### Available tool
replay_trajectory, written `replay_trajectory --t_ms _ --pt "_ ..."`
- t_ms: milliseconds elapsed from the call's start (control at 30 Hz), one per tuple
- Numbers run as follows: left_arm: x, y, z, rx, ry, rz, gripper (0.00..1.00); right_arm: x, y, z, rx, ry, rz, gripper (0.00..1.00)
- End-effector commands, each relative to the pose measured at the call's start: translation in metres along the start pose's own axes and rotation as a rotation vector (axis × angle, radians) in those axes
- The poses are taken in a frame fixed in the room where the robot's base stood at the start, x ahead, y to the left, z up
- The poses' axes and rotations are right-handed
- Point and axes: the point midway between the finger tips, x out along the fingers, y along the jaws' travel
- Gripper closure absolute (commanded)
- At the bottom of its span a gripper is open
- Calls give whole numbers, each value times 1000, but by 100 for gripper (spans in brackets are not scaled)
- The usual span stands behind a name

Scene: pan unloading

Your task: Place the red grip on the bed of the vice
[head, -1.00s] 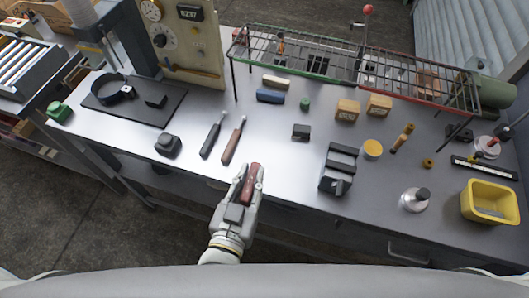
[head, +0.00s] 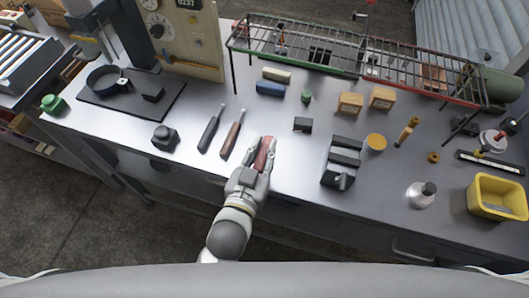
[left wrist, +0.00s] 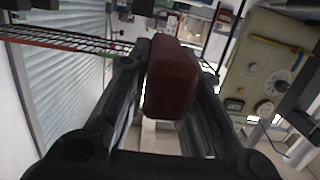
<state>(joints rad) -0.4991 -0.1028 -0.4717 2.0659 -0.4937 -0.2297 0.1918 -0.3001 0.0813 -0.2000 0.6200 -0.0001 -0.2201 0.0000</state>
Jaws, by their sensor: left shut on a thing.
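The red grip (head: 265,153) is a dark red block held between the fingers of my left gripper (head: 258,160), near the front edge of the bench. It also fills the middle of the left wrist view (left wrist: 171,78), with a dark finger on each side. The vice (head: 342,162) is a dark block-like form with a flat bed and a small handle, to the right of my left gripper. The grip is apart from the vice. My right gripper is not in view.
Two screwdriver-like tools (head: 231,140) lie left of the grip. A small dark block (head: 303,124) lies between grip and vice. A yellow disc (head: 376,142) is right of the vice. A wire rack (head: 350,62) stands behind. A yellow bin (head: 497,197) stands far right.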

Motion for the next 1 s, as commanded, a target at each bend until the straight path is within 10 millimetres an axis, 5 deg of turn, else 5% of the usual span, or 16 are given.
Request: replay_trajectory --t_ms 400,667,1000 --pt "54 -13 45 1 1 0 100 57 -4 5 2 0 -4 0" --pt "63 -15 50 0 1 0 100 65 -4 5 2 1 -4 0" --pt "73 -16 81 -1 0 0 100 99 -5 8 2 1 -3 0"
